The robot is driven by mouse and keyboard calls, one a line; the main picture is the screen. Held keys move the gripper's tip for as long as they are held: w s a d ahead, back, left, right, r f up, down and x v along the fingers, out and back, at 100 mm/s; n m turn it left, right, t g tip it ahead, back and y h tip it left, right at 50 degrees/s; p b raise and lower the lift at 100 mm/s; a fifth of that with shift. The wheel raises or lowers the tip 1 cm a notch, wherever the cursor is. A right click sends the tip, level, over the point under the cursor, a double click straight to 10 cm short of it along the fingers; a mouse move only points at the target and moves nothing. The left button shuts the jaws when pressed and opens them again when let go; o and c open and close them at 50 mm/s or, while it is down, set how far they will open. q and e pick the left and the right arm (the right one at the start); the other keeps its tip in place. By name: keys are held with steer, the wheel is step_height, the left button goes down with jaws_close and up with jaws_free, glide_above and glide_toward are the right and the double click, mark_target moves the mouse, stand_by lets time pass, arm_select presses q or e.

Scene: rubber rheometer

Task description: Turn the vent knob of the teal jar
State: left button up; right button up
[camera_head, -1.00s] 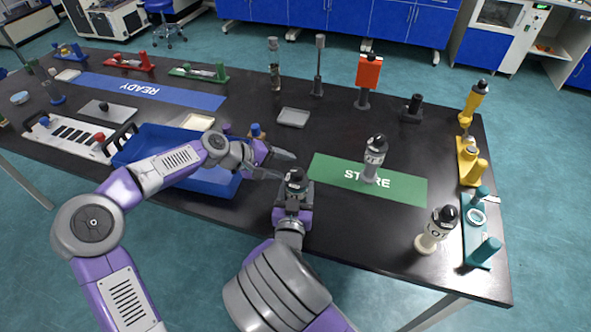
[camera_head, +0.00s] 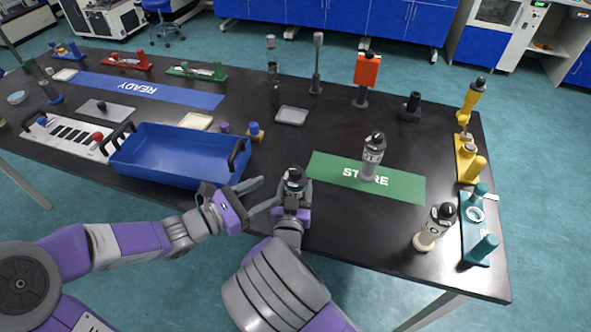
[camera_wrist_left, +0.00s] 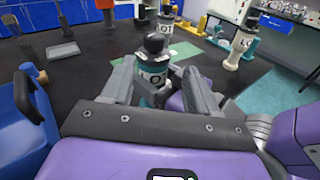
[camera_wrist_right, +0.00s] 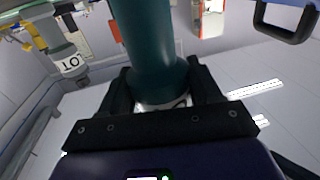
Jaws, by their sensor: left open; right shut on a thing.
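The teal jar (camera_head: 294,186) is upright in my right gripper (camera_head: 293,192), near the front table edge, with a black vent knob (camera_head: 295,173) on top. The left wrist view shows its black knob (camera_wrist_left: 154,43) above a white-labelled teal body (camera_wrist_left: 154,68). In the right wrist view the jar's teal body (camera_wrist_right: 150,45) stands between the shut fingers. My left gripper (camera_head: 269,190) is open just left of the jar. In the left wrist view its fingers point toward the jar, one on each side; whether they touch it I cannot tell.
A blue tray (camera_head: 180,180) with black handles stands to the left. The green STORE mat (camera_head: 400,187) holds a grey jar (camera_head: 373,158). A cream jar (camera_head: 435,228) and a teal stand (camera_head: 475,243) are at the right. The black table between jar and mat is mostly clear.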

mark_target(290, 174)
arm_select(q)
steer(key=w+d+n, duration=0.1)
steer(key=w+d, duration=0.1)
steer(key=w+d+t, duration=0.1)
steer(key=w+d, duration=0.1)
steer(key=d, duration=0.1)
steer(key=w+d+n+t, duration=0.1)
steer(key=w+d, duration=0.2)
steer(key=shift+r+n+y, duration=0.15)
steer(key=shift+n+y, duration=0.15)
stand_by(0.3)
steer(key=c, duration=0.9)
